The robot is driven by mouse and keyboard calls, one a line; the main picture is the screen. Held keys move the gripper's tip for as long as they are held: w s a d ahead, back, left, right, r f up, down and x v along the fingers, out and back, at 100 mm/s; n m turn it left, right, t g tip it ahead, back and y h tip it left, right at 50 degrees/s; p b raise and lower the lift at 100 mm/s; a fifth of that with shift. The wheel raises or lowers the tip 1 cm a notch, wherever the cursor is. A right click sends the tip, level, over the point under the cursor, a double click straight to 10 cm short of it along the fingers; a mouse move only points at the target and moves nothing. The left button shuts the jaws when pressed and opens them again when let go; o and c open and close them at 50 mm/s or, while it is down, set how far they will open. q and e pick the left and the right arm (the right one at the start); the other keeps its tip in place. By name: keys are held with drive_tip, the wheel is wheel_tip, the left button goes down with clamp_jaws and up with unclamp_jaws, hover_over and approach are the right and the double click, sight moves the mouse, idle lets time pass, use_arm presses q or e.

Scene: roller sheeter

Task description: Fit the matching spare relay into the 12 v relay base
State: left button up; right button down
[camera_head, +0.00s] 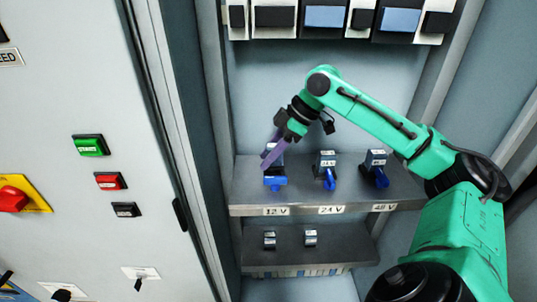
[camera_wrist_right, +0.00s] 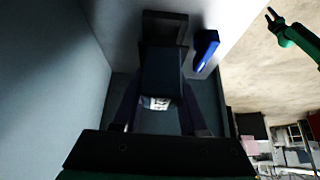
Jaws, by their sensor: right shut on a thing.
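My right gripper (camera_head: 268,158) is at the 12 V relay base at the left of the upper shelf. It is shut on a dark relay (camera_wrist_right: 163,75) with a white label, between its fingers in the wrist view. The relay is in line with the dark base (camera_wrist_right: 165,28); I cannot tell whether it is seated. The base's blue lever (camera_head: 275,181) shows below the gripper, and beside the base in the wrist view (camera_wrist_right: 207,48). Two small relays (camera_head: 270,240) (camera_head: 310,238) stand on the lower shelf. My left gripper (camera_wrist_right: 272,15) is far off, its fingers apart.
The 24 V base (camera_head: 326,160) and 48 V base (camera_head: 376,160), each with a relay and a blue lever, stand to the right on the upper shelf (camera_head: 300,196). The cabinet door (camera_head: 95,60) stands at left. Dark and blue modules (camera_head: 325,17) line the top.

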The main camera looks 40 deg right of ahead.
drive_tip(key=shift+f+b, duration=0.85)
drive_tip(key=shift+f, duration=0.1)
drive_tip(key=shift+c, duration=1.8)
unclamp_jaws()
drive_tip(key=p+v, duration=0.2)
drive_tip(key=v, duration=1.2)
drive_tip(key=shift+r+p, duration=0.25)
drive_tip(key=shift+p, duration=0.15)
drive_tip(key=shift+s+d, duration=0.15)
